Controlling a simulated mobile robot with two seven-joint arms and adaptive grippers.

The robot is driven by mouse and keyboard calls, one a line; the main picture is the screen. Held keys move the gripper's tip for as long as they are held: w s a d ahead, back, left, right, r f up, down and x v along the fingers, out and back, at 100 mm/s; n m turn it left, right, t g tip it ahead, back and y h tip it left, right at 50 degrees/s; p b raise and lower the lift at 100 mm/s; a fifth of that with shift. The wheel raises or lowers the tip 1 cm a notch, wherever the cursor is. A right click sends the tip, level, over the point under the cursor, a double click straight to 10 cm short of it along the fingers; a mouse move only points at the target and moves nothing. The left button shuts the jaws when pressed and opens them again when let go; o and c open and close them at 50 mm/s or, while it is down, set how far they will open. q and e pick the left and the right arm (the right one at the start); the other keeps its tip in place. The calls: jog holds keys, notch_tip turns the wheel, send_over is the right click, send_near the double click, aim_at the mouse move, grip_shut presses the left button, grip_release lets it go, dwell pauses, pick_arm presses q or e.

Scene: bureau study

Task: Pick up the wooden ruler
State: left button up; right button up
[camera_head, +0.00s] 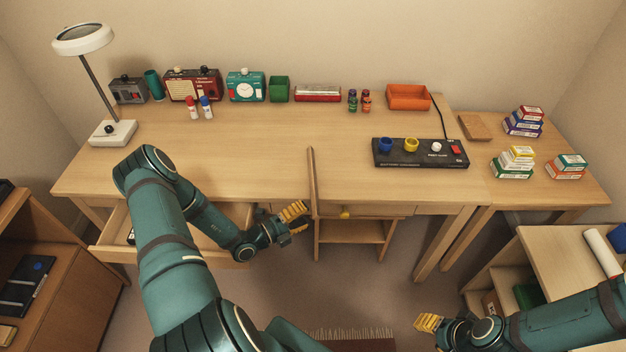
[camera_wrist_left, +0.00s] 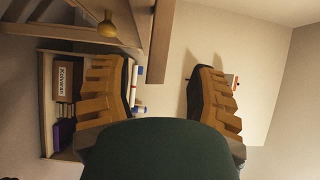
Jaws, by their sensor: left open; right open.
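A long thin wooden strip, which I take for the wooden ruler (camera_head: 312,178), lies on the desk, pointing front to back. Its near end reaches the front edge and seems to stick out a little past it. It also shows in the left wrist view (camera_wrist_left: 161,42), between the fingers in the picture. My left gripper (camera_head: 299,218) is open and empty, just left of the ruler's near end and in front of the desk edge; the left wrist view shows both spread fingers (camera_wrist_left: 158,70). My right gripper (camera_head: 428,323) is open and empty at the lower right, away from the desk.
An open drawer (camera_head: 108,250) juts out below the desk at left, partly behind my left arm. A black control panel (camera_head: 420,153) stands right of the ruler. A lamp (camera_head: 112,132), radios and boxes line the back. The desk around the ruler is clear.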

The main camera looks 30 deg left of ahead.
aim_at(313, 210)
pick_arm(q)
jog(key=shift+o, duration=0.2)
jog(key=shift+x, duration=2.35)
jog(key=shift+f, duration=0.1)
grip_shut()
